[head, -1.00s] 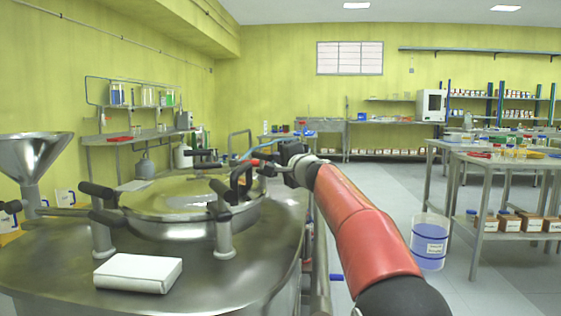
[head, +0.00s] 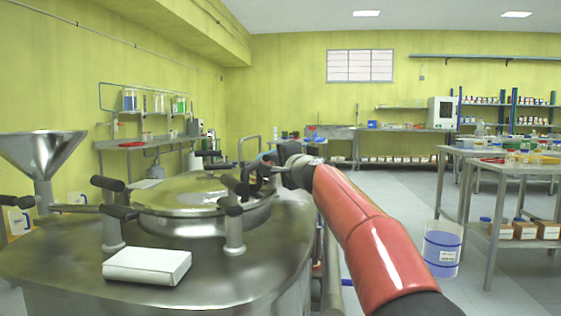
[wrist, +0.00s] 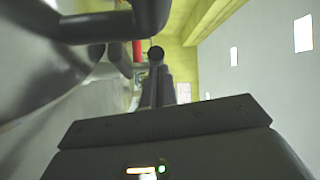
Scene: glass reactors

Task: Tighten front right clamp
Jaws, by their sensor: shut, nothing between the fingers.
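A round steel lid (head: 180,192) with black-handled clamps around its rim sits on the steel reactor top (head: 75,262). The front right clamp (head: 233,228) stands upright at the lid's right edge, with a black handle on top. My gripper (head: 256,166) is at the lid's right side, just behind and beyond that clamp's handle, at the end of my red arm. Its fingers are shut and empty. Whether it touches a clamp handle I cannot tell. In the wrist view a dark clamp handle (wrist: 95,27) is close at the upper left, beside the shut fingers (wrist: 155,75).
A white box (head: 147,266) lies on the reactor top in front of the lid. A steel funnel (head: 42,155) stands at the left. A bucket of blue liquid (head: 442,248) and a steel table (head: 500,170) stand at the right. Floor between is clear.

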